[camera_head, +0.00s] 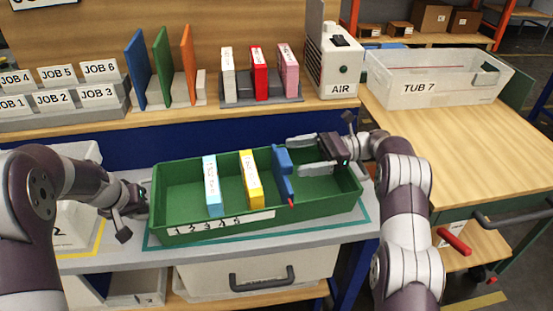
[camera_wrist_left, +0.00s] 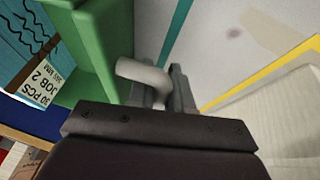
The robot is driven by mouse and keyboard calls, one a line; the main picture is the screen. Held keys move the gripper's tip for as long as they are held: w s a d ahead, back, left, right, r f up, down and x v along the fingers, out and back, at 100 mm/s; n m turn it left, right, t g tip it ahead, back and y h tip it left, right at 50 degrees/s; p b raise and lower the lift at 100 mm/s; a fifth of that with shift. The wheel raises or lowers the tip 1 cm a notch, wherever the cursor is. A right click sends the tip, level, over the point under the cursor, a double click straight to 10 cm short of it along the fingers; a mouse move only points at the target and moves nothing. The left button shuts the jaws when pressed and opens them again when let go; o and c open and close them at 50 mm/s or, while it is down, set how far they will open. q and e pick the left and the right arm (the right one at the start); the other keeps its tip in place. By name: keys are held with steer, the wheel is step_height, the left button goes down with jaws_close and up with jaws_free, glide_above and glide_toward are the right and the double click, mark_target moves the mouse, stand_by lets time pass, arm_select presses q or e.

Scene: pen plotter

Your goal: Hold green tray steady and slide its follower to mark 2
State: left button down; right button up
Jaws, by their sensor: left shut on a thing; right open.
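The green tray (camera_head: 330,198) sits on the bench, with a white strip of numbered marks (camera_head: 225,222) on its front wall. Its blue follower (camera_head: 284,178) stands near the right end; its red pointer is right of the printed digits. A light blue box (camera_head: 213,185) and a yellow box (camera_head: 251,180) stand upright inside, left of the follower. My left gripper (camera_head: 145,197) is at the tray's left end, shut on a pale grey handle (camera_wrist_left: 143,73) beside the green wall. My right gripper (camera_head: 300,156) is open over the tray, just right of the follower; contact is unclear.
A shelf behind holds job bins (camera_head: 75,96), coloured dividers (camera_head: 163,65), small upright boxes (camera_head: 259,72) and a white AIR unit (camera_head: 335,62). A clear TUB 7 (camera_head: 430,88) stands on the wooden table (camera_head: 470,145) to the right. A teal outline (camera_head: 365,215) surrounds the tray.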

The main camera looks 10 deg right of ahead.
mark_target(278, 160)
steer(key=a, duration=0.6)
steer(key=shift+s+a, duration=0.25)
steer(key=shift+a, duration=0.1)
steer(key=c, duration=1.3)
steer(key=a, duration=0.9)
steer(key=shift+s, duration=0.35)
steer(key=shift+c, duration=0.2)
steer(key=o, duration=1.3)
steer(key=shift+o, duration=0.2)
steer(key=d, duration=0.8)
steer(key=w+d, duration=0.1)
steer(key=d, duration=0.3)
